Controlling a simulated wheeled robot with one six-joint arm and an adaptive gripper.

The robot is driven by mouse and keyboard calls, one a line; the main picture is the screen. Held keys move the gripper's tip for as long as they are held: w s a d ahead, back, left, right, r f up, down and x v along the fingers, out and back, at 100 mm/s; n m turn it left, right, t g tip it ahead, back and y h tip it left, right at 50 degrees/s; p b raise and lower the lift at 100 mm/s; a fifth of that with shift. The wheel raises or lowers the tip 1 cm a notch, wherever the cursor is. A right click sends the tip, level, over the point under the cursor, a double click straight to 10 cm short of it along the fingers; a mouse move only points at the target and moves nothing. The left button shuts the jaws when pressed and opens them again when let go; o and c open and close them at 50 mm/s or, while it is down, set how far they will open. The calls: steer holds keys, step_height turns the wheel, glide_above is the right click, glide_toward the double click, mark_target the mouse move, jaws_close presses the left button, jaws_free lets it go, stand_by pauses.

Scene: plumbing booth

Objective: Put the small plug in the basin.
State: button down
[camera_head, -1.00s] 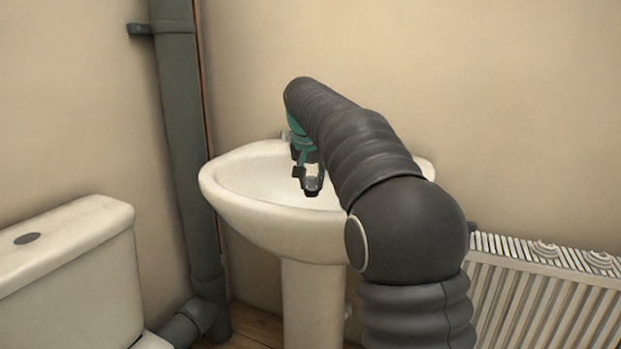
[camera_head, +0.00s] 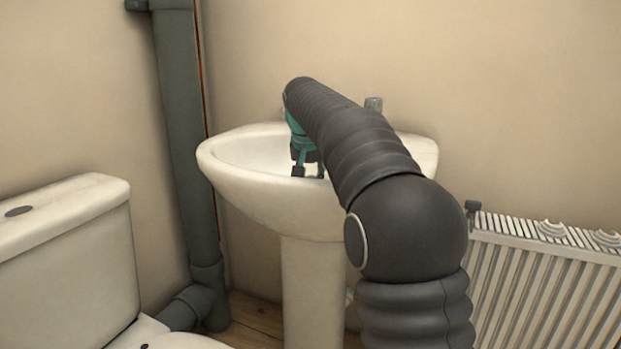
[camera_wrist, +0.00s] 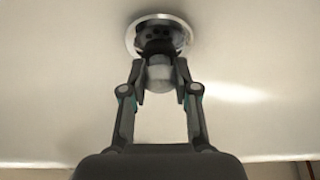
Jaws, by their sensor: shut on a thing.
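The white basin (camera_head: 250,200) stands on its pedestal against the wall in the head view. My gripper (camera_head: 307,172) points down inside its bowl, with the fingertips close behind the front rim. In the wrist view my gripper (camera_wrist: 160,82) is shut on a small pale grey plug (camera_wrist: 159,76), which sits between the fingertips. Just beyond the plug is the basin's round metal drain (camera_wrist: 180,38), with dark holes in it. I cannot tell whether the plug touches the drain. The plug is not clearly visible in the head view.
A tap (camera_head: 373,104) stands at the basin's back, partly behind my arm. A toilet (camera_head: 70,250) is at the left, with a thick grey pipe (camera_head: 182,130) in the corner. A white radiator (camera_head: 540,270) is on the right wall.

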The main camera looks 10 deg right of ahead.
steer(key=shift+f, duration=0.45)
steer(key=c, duration=0.8)
jaws_free()
steer(key=v, duration=1.2)
